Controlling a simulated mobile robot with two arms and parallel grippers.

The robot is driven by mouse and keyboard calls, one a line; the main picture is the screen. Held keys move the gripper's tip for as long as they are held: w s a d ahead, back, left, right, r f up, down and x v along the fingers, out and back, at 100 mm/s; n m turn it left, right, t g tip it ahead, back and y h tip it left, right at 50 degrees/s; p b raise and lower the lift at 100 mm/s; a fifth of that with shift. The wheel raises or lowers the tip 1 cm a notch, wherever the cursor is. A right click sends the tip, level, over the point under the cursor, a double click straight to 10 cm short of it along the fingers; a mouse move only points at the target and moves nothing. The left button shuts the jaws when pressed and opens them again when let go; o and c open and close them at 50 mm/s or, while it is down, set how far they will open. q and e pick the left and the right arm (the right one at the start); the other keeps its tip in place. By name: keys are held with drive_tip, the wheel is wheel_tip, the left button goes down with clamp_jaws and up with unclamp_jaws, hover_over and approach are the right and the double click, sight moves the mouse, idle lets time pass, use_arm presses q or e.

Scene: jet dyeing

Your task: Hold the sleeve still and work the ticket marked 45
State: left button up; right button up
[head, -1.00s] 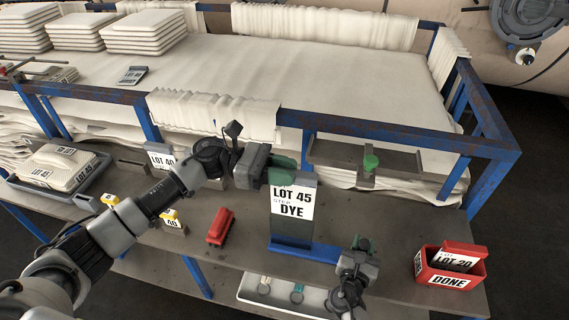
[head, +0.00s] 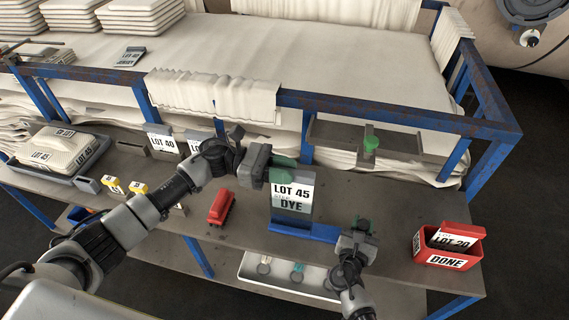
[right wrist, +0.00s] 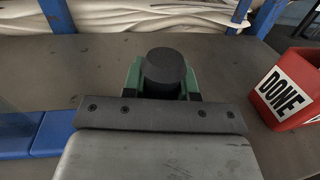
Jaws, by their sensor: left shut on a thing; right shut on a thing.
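The ticket marked LOT 45 DYE (head: 292,191) stands upright in the grey-blue sleeve (head: 291,215). Its lower part is hidden in the sleeve. The sleeve's blue base (head: 305,231) lies on the table. My left gripper (head: 283,165) is shut on the ticket's top edge, from the left. My right gripper (head: 362,228) is low, at the right end of the blue base. In the right wrist view its green fingers are shut on a dark round knob (right wrist: 163,70). The base (right wrist: 50,135) shows left of it; whether the knob joins it is hidden.
A red DONE box (head: 450,245) with a LOT 20 ticket stands at right. A red block (head: 222,208) lies left of the sleeve. Yellow-topped blocks and other ticket holders stand further left. A blue-railed cloth bin (head: 400,110) borders the back. The table between sleeve and box is mostly clear.

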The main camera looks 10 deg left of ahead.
use_arm(q)
drive_tip(key=shift+f, duration=3.35)
drive_tip(key=o, duration=1)
drive_tip(key=a, duration=1.2)
